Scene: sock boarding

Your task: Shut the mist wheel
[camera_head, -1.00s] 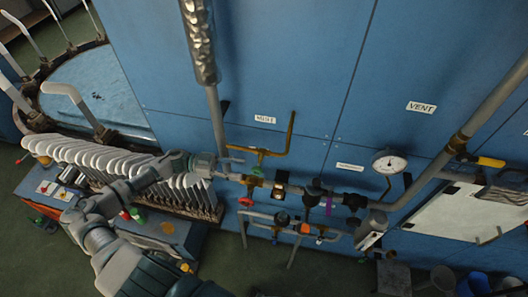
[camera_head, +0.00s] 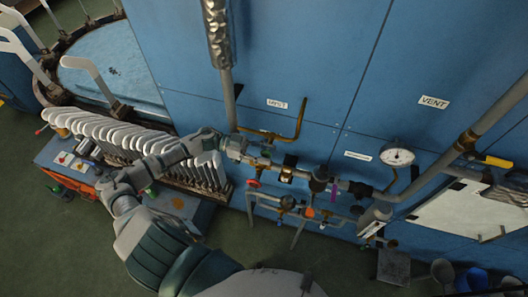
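The white MIST label (camera_head: 277,103) is on the blue panel in the head view. Below it, a bent brass pipe (camera_head: 300,122) runs down to the grey pipework. A small red wheel (camera_head: 254,183) sits just below the pipe; I cannot tell for sure whether it is the mist wheel. My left gripper (camera_head: 242,149) reaches in from the left at the left end of the brass pipe, above the red wheel. Its fingers are small and merge with the pipework, so opening and contact are unclear. My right gripper is out of view.
A round gauge (camera_head: 397,154) and the VENT label (camera_head: 434,102) are to the right. A thick vertical pipe (camera_head: 228,95) stands close above my gripper. A rack of white sock boards (camera_head: 120,133) is under my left arm. Pipework with an orange knob (camera_head: 309,212) lies lower.

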